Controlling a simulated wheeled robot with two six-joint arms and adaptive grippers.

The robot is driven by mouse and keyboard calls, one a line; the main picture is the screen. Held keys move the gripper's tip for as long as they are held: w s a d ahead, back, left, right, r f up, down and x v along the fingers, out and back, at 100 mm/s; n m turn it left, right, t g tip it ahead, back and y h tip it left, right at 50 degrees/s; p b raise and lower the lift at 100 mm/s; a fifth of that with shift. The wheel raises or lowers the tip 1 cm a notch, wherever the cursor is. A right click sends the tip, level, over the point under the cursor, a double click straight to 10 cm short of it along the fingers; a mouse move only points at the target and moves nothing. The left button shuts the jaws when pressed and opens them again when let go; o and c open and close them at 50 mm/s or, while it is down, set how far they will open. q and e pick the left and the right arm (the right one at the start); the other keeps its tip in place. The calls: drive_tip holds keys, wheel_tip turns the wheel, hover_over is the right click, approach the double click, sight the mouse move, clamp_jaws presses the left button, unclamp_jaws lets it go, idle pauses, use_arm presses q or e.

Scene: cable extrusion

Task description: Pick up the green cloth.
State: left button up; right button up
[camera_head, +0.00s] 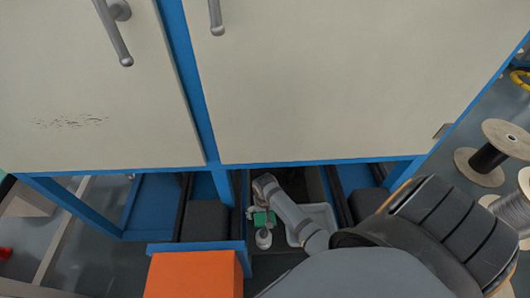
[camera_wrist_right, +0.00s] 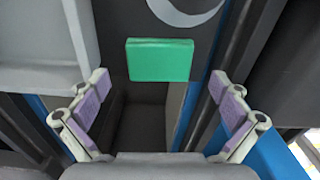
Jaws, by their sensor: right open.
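The green cloth (camera_wrist_right: 160,60) is a small flat green rectangle in the right wrist view, in the upper middle. In the head view it is a small green patch (camera_head: 263,219) below the cabinet. My right gripper (camera_wrist_right: 159,84) is open, with its purple-padded fingers to the left and right and nothing between them. The cloth shows beyond the fingertips, near the middle of the gap. In the head view my right gripper (camera_head: 262,204) reaches down close to the cloth. My left gripper is not in view.
Pale cabinet doors (camera_head: 330,80) in a blue frame stand above the low space. A white tray (camera_head: 321,216) is right of the cloth, and a small white object (camera_head: 263,239) is just below it. An orange box (camera_head: 194,276) stands in front; cable spools (camera_head: 491,152) are right.

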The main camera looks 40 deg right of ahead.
sight(265, 219)
wheel_tip(265, 219, down, 4)
drive_tip(key=shift+r+b, duration=0.2)
drive_tip(key=shift+b, duration=0.3)
drive_tip(key=shift+f, duration=0.4)
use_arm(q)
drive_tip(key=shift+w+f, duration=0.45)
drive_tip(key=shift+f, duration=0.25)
use_arm(e)
drive_tip(key=c, duration=1)
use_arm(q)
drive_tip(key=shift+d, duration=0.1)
use_arm(e)
drive_tip(key=shift+o, duration=0.2)
drive_tip(key=shift+r, duration=0.1)
wheel_tip(265, 219, up, 12)
drive_tip(key=p, duration=0.4)
use_arm(q)
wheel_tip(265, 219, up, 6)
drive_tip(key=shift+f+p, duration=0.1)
drive_tip(key=shift+p, duration=0.8)
use_arm(e)
drive_tip(key=s+d, duration=0.9)
drive_tip(key=s, duration=0.6)
drive_tip(key=shift+d, duration=0.4)
